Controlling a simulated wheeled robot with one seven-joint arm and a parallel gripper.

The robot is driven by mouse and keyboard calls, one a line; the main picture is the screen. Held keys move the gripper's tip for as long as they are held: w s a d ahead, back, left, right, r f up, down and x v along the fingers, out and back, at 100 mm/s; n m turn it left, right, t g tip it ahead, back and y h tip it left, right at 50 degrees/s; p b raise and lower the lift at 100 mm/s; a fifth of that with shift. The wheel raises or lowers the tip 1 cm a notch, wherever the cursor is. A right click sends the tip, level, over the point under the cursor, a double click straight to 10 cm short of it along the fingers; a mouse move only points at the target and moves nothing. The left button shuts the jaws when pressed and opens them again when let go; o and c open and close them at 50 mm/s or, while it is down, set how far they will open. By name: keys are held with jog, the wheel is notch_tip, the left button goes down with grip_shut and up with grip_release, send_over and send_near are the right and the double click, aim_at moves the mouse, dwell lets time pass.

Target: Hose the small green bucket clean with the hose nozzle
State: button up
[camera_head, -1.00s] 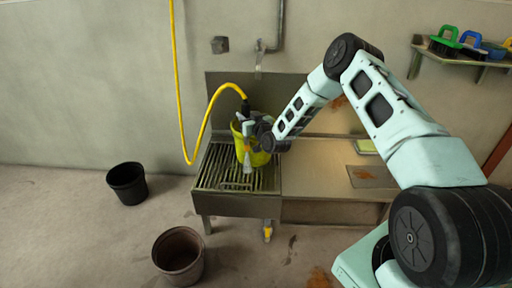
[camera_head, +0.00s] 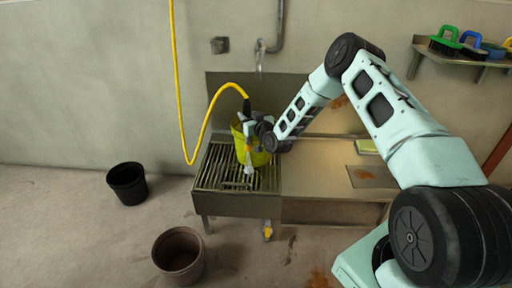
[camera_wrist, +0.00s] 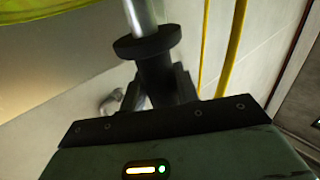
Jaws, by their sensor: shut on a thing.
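The yellow-green bucket (camera_head: 262,156) stands on the slatted grate of the sink bench, partly hidden by my gripper. In the wrist view, its rim (camera_wrist: 50,8) crosses the top left corner. In the head view, the yellow hose (camera_head: 208,113) runs into the nozzle's dark top end (camera_head: 246,106). A pale shape below the gripper is too small to make out.
The slatted grate (camera_head: 218,172) has bare room left of the bucket. A tap (camera_head: 259,47) is on the wall behind. A black bucket (camera_head: 127,184) and a brown bucket (camera_head: 179,256) stand on the floor. A shelf (camera_head: 470,57) with brushes is at upper right.

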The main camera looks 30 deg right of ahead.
jog(key=shift+s+d, duration=0.4)
jog(key=shift+d, duration=0.35)
jog(key=shift+s+d, duration=0.4)
jog(key=shift+d, duration=0.3)
jog(key=shift+s+d, duration=0.4)
jog(key=shift+d, duration=0.35)
dwell(4.0)
